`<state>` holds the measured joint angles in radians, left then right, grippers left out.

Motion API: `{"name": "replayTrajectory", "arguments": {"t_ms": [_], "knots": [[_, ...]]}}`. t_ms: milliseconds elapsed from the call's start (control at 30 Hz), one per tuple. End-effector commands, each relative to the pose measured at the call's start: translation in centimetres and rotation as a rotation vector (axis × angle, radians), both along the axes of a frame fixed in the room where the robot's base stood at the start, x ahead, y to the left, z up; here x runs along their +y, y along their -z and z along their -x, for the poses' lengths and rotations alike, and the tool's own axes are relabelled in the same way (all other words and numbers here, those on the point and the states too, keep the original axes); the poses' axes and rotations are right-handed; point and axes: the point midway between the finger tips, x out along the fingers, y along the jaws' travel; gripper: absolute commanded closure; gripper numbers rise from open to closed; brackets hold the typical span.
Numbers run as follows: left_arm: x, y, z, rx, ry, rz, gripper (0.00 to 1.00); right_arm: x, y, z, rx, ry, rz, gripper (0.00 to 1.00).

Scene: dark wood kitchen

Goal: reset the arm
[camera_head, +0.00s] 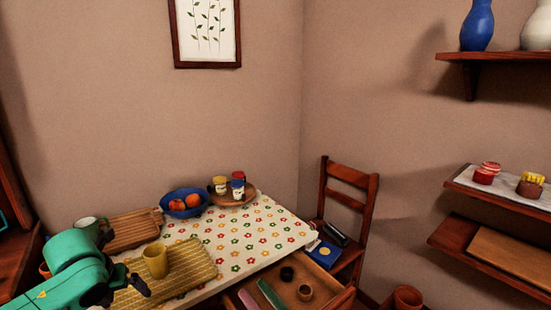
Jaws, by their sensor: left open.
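My green left arm (72,270) reaches in from the lower left. Its black left gripper (137,287) is open, low over the yellow-brown woven mat (197,262) at the table's near left. I see nothing between its fingers. A yellow cup (155,261) stands upright on the mat, just beyond the gripper and apart from it. My right gripper is not in view.
The flowered tabletop (262,237) is clear right of the mat. A blue fruit bowl (185,204), a round board with jars (235,197) and a wooden cutting board (134,230) stand at the back. An open drawer (320,290) juts out near a chair (345,205).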

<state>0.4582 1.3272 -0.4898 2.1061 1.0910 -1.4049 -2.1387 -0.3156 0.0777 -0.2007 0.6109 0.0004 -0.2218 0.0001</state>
Motion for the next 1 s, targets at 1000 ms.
{"name": "replayTrajectory", "arguments": {"t_ms": [1000], "knots": [[-12.4, 14.7, 16.7, -0.023, -2.398, 0.936, 0.0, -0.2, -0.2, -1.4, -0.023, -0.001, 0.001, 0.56]]}}
